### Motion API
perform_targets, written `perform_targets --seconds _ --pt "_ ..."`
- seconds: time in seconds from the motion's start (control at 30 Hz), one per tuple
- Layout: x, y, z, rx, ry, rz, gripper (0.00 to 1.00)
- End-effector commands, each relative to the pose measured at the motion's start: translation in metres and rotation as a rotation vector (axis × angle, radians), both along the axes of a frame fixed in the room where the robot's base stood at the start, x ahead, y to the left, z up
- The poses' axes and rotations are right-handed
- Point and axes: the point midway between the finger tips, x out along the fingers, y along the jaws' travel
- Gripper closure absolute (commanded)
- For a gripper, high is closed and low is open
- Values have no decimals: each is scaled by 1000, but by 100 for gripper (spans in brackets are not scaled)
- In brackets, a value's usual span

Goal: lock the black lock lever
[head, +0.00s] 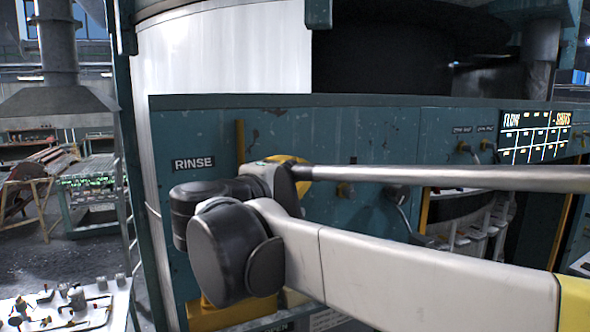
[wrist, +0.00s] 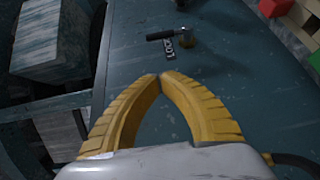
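I cannot make out this lever in the head view, where my arm covers much of the panel.
In the head view a blue-green panel marked RINSE (head: 193,164) stands before a large pale cylinder (head: 220,60).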

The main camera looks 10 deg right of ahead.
Motion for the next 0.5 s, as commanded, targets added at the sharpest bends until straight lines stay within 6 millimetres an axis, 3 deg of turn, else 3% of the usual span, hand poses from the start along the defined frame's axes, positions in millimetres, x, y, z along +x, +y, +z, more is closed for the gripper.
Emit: perform_targets --seconds 0.4,0.5 --pt "67 -55 0 0 0 -5 100" --pt "70 -71 0 0 0 -5 100"
